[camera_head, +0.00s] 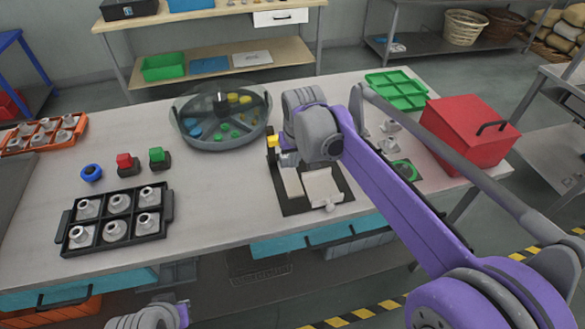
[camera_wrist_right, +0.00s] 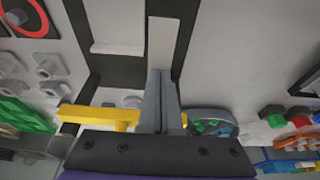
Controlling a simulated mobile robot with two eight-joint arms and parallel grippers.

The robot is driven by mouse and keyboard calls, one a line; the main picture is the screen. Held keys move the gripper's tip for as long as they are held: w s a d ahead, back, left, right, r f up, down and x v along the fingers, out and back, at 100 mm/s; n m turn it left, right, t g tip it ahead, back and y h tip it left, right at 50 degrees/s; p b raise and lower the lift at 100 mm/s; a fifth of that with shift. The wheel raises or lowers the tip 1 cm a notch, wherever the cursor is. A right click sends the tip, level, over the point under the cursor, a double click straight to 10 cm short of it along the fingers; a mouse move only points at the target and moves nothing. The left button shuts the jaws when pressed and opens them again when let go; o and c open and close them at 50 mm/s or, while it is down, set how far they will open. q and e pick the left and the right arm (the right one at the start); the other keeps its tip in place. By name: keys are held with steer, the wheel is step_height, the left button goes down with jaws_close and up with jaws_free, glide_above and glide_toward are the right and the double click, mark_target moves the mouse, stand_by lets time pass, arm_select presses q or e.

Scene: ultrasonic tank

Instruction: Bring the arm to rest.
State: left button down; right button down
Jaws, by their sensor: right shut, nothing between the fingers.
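My right arm (camera_head: 405,200) is purple and grey and reaches in from the lower right over the table. Its gripper (camera_wrist_right: 162,100) shows in the wrist view with its grey fingers together and nothing between them. In the head view the fingers are mostly hidden behind the grey wrist. The gripper is above a black fixture (camera_head: 298,207) with pale plates on it. A yellow bar (camera_wrist_right: 98,116) shows beside the fingers in the wrist view; I cannot tell whether they touch. A grey link of mine shows at the bottom left of the head view, but no left gripper fingers show.
The table (camera_head: 215,195) carries a round clear-lidded tank (camera_head: 222,140) left of the wrist, a black tray (camera_head: 75,245) of metal parts, and red and green buttons (camera_head: 125,162). A red box (camera_head: 468,150) and green tray (camera_head: 396,78) stand right. Bare tabletop lies between black tray and fixture.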

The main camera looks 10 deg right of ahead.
arm_select(q)
steer(key=shift+s, duration=0.2)
arm_select(e)
steer(key=v, duration=0.2)
steer(key=shift+s+r, duration=0.3)
steer(key=shift+s, duration=0.1)
arm_select(q)
steer(key=shift+r, duration=0.2)
arm_select(e)
steer(key=s+d+f+t, duration=0.1)
steer(key=s+f, duration=0.5)
steer(key=s, duration=0.7)
steer(key=s+d+f+t, duration=0.1)
steer(key=s+d+f, duration=0.2)
steer(key=s, duration=1)
step_height(320, 180, down, 3)
steer(key=shift+d+f, duration=0.1)
steer(key=shift+d, duration=0.15)
